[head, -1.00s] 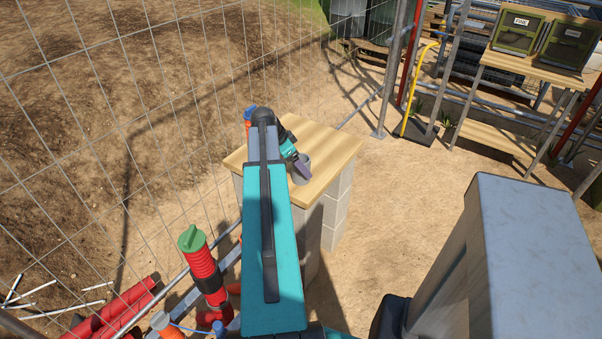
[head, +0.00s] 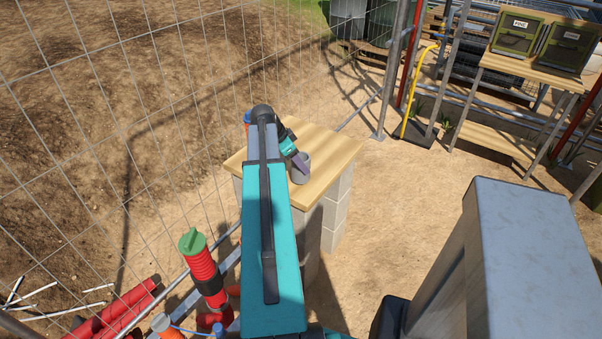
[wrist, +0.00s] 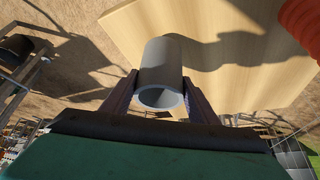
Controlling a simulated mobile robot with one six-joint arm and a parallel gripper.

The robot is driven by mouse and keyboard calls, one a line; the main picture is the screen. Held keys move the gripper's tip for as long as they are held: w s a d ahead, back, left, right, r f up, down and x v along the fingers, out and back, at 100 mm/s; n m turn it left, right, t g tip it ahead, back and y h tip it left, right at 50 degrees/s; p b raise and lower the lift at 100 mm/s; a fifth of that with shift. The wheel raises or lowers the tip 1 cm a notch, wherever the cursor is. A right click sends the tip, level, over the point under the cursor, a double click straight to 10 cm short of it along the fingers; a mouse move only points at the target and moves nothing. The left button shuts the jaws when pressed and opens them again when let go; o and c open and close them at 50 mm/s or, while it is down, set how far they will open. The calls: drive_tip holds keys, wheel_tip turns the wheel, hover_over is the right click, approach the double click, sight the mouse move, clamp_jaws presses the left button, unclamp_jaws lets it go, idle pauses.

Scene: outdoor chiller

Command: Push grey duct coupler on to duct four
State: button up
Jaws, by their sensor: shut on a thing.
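The grey duct coupler (head: 301,168) is a short open tube at the wooden tabletop on blocks. In the wrist view the coupler (wrist: 163,74) sits between the two fingers of my gripper (wrist: 160,96), with its round open end towards the camera. My gripper (head: 300,161) is shut on it. A red ribbed duct (head: 203,272) with a green cap and a black band stands at the lower left, well apart from the coupler. I cannot tell which duct is duct four.
The wooden tabletop (head: 330,150) rests on pale blocks. A wire mesh fence (head: 150,130) runs along the left. Red pipes (head: 115,312) lie at the lower left. A bench with green boxes (head: 520,34) stands at the upper right. Sandy ground between is clear.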

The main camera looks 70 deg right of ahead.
wheel_tip(320, 180, up, 5)
drive_tip(key=shift+f+p, duration=0.1)
drive_tip(key=shift+p, duration=0.9)
